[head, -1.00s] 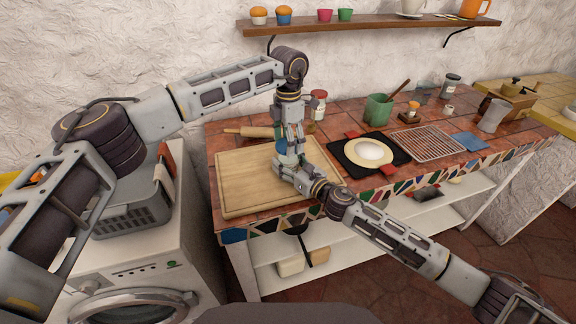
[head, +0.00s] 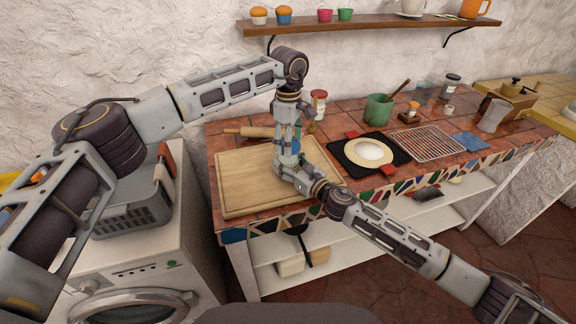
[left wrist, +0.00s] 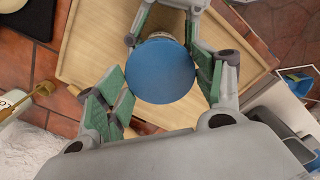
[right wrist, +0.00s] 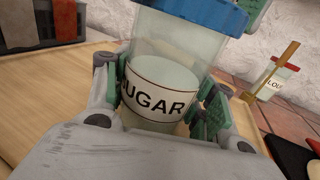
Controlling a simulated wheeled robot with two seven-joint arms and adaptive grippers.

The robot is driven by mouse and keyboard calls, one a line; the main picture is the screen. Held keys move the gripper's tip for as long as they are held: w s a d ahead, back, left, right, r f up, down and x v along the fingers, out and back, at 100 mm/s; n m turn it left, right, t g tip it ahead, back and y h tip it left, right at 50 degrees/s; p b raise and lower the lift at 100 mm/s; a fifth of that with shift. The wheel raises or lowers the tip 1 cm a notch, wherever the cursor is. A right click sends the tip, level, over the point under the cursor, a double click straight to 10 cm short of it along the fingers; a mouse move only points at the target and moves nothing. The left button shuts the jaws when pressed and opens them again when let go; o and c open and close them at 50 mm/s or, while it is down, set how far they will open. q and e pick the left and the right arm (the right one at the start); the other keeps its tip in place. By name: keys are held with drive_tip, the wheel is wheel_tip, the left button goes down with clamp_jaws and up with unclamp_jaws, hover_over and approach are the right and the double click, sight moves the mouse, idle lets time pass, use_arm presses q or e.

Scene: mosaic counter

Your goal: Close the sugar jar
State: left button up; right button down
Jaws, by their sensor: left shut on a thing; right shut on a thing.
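The sugar jar (right wrist: 158,105) is clear glass with white contents and a SUGAR label in the right wrist view. My right gripper (head: 289,162) is shut around its body, one finger on each side. The round blue lid (left wrist: 160,72) shows from above in the left wrist view, with my left gripper (head: 286,142) shut on its rim. In the right wrist view the lid (right wrist: 195,12) is at the jar's mouth. I cannot tell whether it is fully seated. In the head view the grippers hide most of the jar and lid.
A wooden board (head: 245,180) lies under the grippers, with a rolling pin (head: 250,132) behind it. A red-lidded jar (head: 319,103) stands behind. A dark mat with a flatbread on a plate (head: 362,160), a green pot (head: 379,108) and a rack (head: 428,143) are to the right.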

use_arm(q)
drive_tip(key=shift+w+a+m, duration=0.1)
drive_tip(key=shift+m, duration=0.3)
drive_tip(key=o, duration=1.1)
drive_tip(key=shift+r, duration=0.15)
drive_tip(key=shift+r, duration=2.15)
drive_tip(key=shift+c, duration=0.3)
